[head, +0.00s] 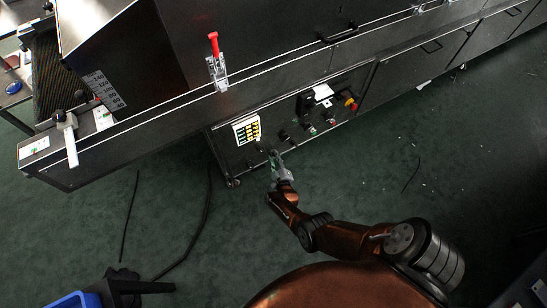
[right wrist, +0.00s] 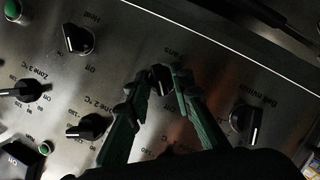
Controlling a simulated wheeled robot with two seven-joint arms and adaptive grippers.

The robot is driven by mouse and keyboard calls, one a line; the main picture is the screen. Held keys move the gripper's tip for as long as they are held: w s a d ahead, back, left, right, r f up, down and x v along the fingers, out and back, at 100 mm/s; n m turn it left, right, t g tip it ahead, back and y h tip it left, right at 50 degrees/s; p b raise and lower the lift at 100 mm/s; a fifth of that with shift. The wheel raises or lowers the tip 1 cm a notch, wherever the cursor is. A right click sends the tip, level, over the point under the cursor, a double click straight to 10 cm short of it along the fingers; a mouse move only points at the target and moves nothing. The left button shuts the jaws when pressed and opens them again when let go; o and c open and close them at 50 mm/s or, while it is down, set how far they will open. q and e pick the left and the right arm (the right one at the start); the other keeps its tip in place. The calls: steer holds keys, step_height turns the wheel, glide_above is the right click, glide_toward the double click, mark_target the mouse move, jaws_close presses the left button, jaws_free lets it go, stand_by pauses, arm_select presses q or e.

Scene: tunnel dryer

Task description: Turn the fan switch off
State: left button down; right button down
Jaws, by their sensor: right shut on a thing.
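The fan switch (right wrist: 162,79) is a small black knob on the brushed-metal control panel, under an upside-down label that appears to read "Fans", in the right wrist view. My right gripper (right wrist: 164,76) has its two green fingers on either side of this knob, with the tips closed on it. The fingers hide part of the knob, and I cannot tell its pointer's exact setting. In the head view my right gripper (head: 275,160) reaches the front of the dryer's lower panel (head: 283,143). My left gripper is not in view.
A Heat knob (right wrist: 78,39), a Zone 2 knob (right wrist: 89,127) and a belt knob (right wrist: 245,122) surround the fan switch. A red-handled clamp (head: 215,62) stands on the dryer above. A red and yellow switch (head: 351,103) is to the right. Cables (head: 190,235) lie on the green floor.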

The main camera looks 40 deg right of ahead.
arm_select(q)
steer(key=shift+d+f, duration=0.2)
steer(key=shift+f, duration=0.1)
arm_select(e)
steer(key=shift+w+a, duration=0.1)
steer(key=c, duration=2)
jaws_free()
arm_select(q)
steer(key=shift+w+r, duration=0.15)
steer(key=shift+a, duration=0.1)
arm_select(e)
steer(key=v, duration=0.7)
steer(key=shift+s+a, duration=0.1)
steer(key=shift+s, duration=0.15)
